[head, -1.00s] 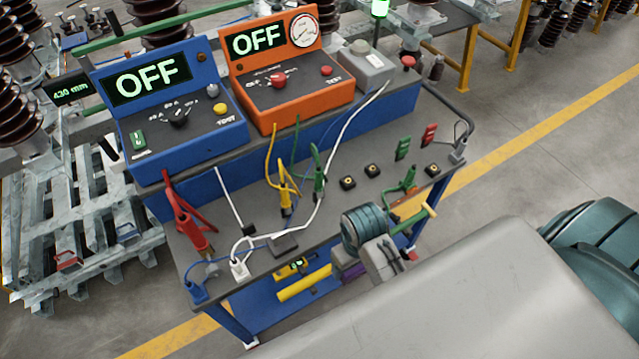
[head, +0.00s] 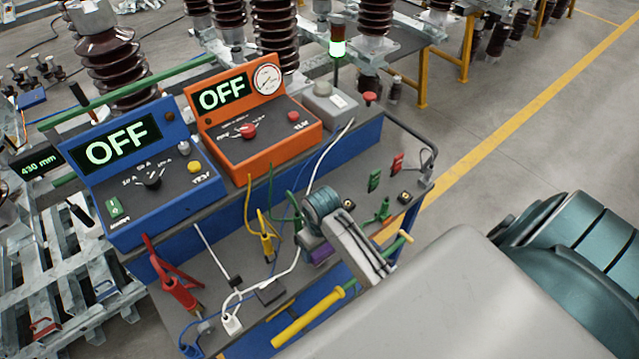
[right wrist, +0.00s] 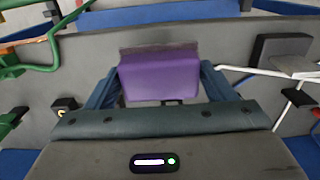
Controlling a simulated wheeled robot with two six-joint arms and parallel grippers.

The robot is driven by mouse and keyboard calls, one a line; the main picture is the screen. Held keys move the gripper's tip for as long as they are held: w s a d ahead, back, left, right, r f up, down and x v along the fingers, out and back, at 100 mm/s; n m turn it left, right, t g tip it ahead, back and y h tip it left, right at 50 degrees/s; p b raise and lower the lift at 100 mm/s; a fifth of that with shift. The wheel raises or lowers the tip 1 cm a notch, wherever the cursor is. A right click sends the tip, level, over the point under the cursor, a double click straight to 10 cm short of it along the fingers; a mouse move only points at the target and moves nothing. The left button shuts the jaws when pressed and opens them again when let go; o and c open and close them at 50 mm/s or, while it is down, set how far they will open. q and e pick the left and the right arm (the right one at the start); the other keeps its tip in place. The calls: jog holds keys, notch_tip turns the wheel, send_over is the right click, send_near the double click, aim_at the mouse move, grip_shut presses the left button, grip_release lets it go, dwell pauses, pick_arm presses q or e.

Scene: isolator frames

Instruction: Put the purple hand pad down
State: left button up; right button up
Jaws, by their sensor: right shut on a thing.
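The purple hand pad (right wrist: 160,74) is a small purple block with a dark grey strip along one edge. In the right wrist view it sits between the two blue fingers of my right gripper (right wrist: 160,85), which is shut on it. In the head view the purple pad (head: 320,253) shows just below my right gripper (head: 312,246), over the middle of the cart's grey top (head: 215,262). I cannot tell whether the pad touches the top. My left gripper is not in view.
A blue OFF tester (head: 150,180) and an orange OFF tester (head: 255,135) stand at the cart's back. Yellow clamps (head: 266,240), red clamps (head: 176,290), a white plug (head: 231,324) and a dark block (head: 271,292) lie near the gripper. A yellow rod (head: 308,317) is in front.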

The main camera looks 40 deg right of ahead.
aim_at(320, 250)
jog(key=shift+w+d+r, duration=0.1)
jog(key=shift+w, duration=0.25)
jog(key=shift+w+f+p, duration=0.1)
jog(key=shift+f+p, duration=0.25)
jog(key=shift+p, duration=0.15)
notch_tip(320, 250, down, 2)
jog(key=shift+f+p, duration=0.2)
jog(key=shift+p, duration=0.3)
jog(key=shift+f, duration=0.35)
jog(key=shift+f, duration=0.1)
jog(key=o, duration=0.9)
